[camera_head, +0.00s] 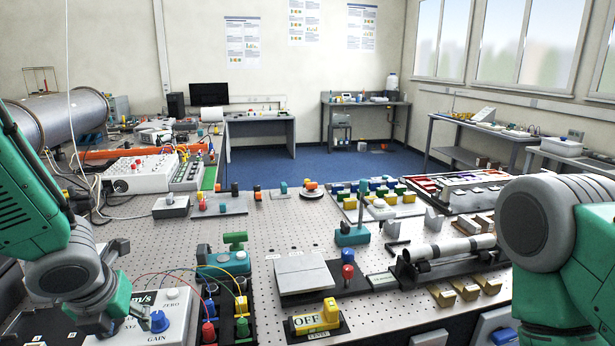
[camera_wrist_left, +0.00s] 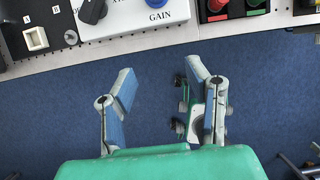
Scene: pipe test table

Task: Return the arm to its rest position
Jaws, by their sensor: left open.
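My left arm (camera_head: 68,275) comes in from the left in the head view, its grey wrist joint and green links low over the near left corner of the table. In the left wrist view my left gripper (camera_wrist_left: 160,80) has its two fingers spread apart with nothing between them. The fingers point toward the table's front edge, with blue floor showing between and below them. My right arm (camera_head: 560,230) shows as a grey joint and green links at the right edge of the head view. Its gripper is out of view.
The perforated test table (camera_head: 265,230) lies ahead. Near the left arm are a white GAIN box (camera_head: 165,318) and terminals with wires (camera_head: 208,331). A yellow OFF block (camera_head: 317,317) stands near the front middle.

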